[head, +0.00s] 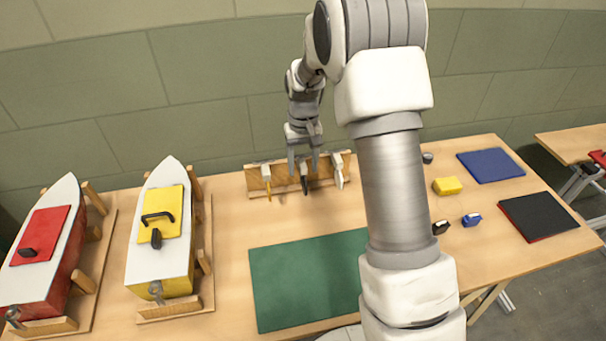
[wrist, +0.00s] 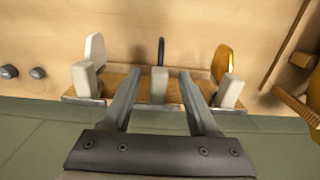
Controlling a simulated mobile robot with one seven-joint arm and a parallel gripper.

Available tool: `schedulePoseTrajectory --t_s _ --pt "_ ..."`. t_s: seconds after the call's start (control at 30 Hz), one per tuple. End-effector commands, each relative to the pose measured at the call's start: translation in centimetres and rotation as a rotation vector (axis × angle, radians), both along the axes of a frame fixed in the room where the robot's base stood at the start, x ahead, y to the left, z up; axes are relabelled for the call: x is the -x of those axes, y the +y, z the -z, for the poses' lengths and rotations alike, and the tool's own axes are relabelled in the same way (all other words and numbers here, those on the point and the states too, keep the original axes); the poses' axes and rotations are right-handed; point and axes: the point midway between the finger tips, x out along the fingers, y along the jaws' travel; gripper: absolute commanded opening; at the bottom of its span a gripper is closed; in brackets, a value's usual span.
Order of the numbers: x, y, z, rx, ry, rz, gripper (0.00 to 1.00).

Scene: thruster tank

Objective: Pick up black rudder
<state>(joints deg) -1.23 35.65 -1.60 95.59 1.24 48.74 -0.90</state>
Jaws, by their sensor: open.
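The black rudder (head: 304,185) hangs in the middle slot of a small wooden rack (head: 283,183) at the back of the table. In the wrist view the black rudder (wrist: 161,50) shows as a thin dark edge beyond a pale block. My gripper (head: 304,165) is open over the rack's middle. In the wrist view its two fingers (wrist: 160,75) lie either side of the middle pale block, with the black rudder between and just beyond the tips. I cannot tell whether the fingers touch anything.
A yellow rudder (head: 267,180) and a white rudder (head: 339,177) flank the black one on the rack. A red boat (head: 62,268) and a yellow boat (head: 161,258) stand in wooden cradles at left. A green mat (head: 300,280) lies bare in front. Small blocks and mats are at right.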

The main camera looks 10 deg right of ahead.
Motion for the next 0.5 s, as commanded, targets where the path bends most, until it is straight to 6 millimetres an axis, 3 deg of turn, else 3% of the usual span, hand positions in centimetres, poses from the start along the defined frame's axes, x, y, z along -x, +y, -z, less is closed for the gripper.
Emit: schedulePoseTrajectory --t_s 0.3,0.5 --pt "-0.4 -0.1 4.5 0.000 0.002 0.000 0.60" --pt "-0.4 -0.1 4.6 0.000 0.000 0.000 0.60"
